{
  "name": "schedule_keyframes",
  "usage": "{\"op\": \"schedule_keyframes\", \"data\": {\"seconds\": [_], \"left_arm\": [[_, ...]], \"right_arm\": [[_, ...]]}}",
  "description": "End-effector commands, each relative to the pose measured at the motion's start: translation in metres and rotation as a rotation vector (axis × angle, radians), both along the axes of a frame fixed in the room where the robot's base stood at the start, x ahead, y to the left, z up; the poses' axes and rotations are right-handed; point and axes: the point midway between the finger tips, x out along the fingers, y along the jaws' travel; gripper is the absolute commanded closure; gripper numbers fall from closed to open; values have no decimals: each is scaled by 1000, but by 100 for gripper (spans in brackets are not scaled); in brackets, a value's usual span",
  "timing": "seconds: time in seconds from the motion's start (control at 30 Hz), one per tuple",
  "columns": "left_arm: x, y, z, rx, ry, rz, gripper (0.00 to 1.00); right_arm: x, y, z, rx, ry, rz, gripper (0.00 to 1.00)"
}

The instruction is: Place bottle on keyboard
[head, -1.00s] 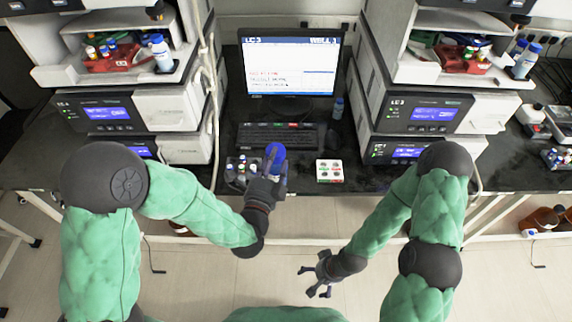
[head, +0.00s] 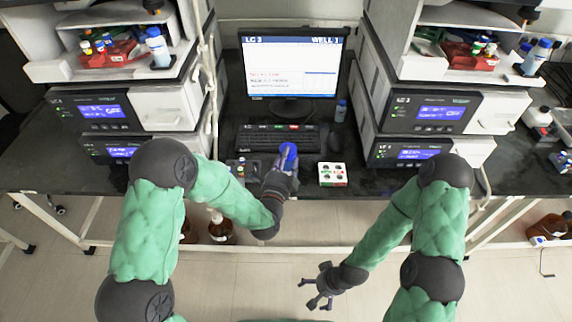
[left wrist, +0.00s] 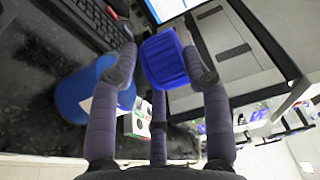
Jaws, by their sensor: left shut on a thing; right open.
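My left gripper (head: 284,168) is shut on a bottle with a blue cap (head: 289,150), just in front of the keyboard. The left wrist view shows the ribbed blue cap (left wrist: 165,60) between the fingers and a blue body with a pale label (left wrist: 80,97) at left, partly hidden by a finger. The black keyboard (head: 262,138) lies on the dark bench below the monitor; it also shows at the upper left of the left wrist view (left wrist: 88,18). Whether the bottle touches anything below is hidden. My right gripper (head: 318,288) is open and empty, low in front of the bench.
A white box with coloured tops (head: 332,175) stands right of the left gripper. A dark rack (head: 241,168) lies to its left, partly hidden. A small bottle (head: 341,111) stands beside the monitor (head: 291,68). Instrument stacks flank the middle of the bench.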

Motion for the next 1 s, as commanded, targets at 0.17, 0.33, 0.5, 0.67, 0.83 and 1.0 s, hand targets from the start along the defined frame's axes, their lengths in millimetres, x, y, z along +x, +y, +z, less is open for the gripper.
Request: {"op": "schedule_keyframes", "data": {"seconds": [0.17, 0.33, 0.5, 0.67, 0.83, 1.0], "left_arm": [[1, 0, -13, -1, -6, 1, 100], [1, 0, -11, -1, -6, 1, 100], [0, 0, -16, 0, -2, 0, 47], [0, 0, -15, 0, -2, 0, 28], [0, 0, -15, 0, -2, 0, 28], [0, 0, -12, 0, -1, 0, 28]], "right_arm": [[0, 0, -9, 0, 1, 0, 0], [0, 0, -8, 0, 0, 0, 0], [0, 0, -11, 0, 0, 0, 0], [0, 0, -10, 0, 0, 0, 0], [0, 0, -10, 0, 0, 0, 0], [0, 0, -7, 0, 0, 0, 0]]}}
